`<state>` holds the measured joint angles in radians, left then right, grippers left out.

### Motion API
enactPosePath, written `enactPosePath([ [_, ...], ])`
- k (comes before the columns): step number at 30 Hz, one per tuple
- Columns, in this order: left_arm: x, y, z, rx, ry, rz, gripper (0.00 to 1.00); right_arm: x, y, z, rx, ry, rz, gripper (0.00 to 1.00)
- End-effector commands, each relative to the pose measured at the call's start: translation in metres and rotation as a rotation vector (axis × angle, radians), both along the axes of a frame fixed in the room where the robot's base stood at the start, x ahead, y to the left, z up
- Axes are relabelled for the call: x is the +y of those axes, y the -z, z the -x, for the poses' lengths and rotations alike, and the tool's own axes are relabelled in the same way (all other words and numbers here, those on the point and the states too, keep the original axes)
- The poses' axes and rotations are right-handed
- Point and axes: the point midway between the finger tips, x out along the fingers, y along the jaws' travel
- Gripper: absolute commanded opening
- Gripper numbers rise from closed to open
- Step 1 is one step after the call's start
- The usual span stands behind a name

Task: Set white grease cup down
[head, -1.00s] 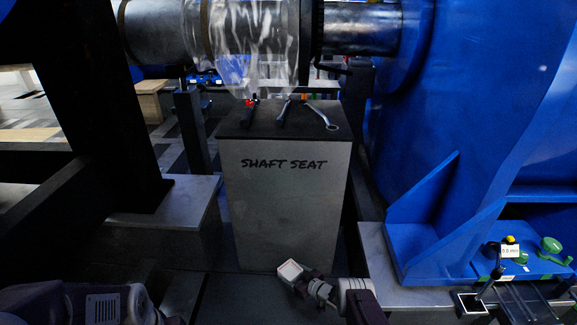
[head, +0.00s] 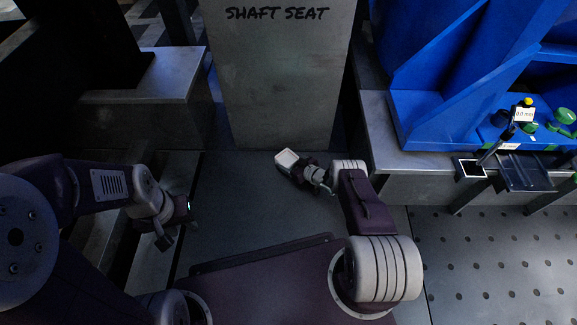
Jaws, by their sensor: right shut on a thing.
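The white grease cup (head: 287,160) is a small square-looking white cup in the middle of the head view, in front of the grey seat block. My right gripper (head: 298,170) is shut on it and holds it above the dark floor plate. The fingers are small and partly hidden by the cup and wrist. My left gripper (head: 172,236) hangs empty at the left, well apart from the cup. Its fingers look spread, pointing down.
The grey block marked SHAFT SEAT (head: 275,80) stands ahead. A blue housing (head: 440,80) rises at right. Beside it are a gauge labelled 0.0 mm (head: 523,114), green-capped items (head: 565,116), a small square holder (head: 470,169) and a dark tray (head: 525,172). A grey ledge (head: 150,75) lies at left.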

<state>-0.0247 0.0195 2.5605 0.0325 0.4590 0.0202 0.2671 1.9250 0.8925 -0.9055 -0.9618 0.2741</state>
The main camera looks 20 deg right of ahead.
Motion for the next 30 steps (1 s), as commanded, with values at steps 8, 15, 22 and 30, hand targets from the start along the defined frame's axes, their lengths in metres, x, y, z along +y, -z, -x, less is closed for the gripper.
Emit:
enactPosePath([
  [8,0.0,0.001,0.0,-0.001,0.0,0.0,0.36,0.0,0.002,0.0,0.002,0.0,0.001,0.3],
  [15,0.0,0.0,0.0,-0.001,0.0,0.0,0.36,0.0,0.001,0.0,0.002,0.0,0.001,0.92],
  [22,0.0,-0.005,0.0,-0.001,0.0,0.0,0.36,0.0,-0.004,0.0,0.002,0.0,0.001,0.92],
  [30,0.0,-0.053,0.0,-0.001,0.0,0.0,0.36,-0.01,-0.02,0.018,0.003,0.002,0.0,0.92],
])
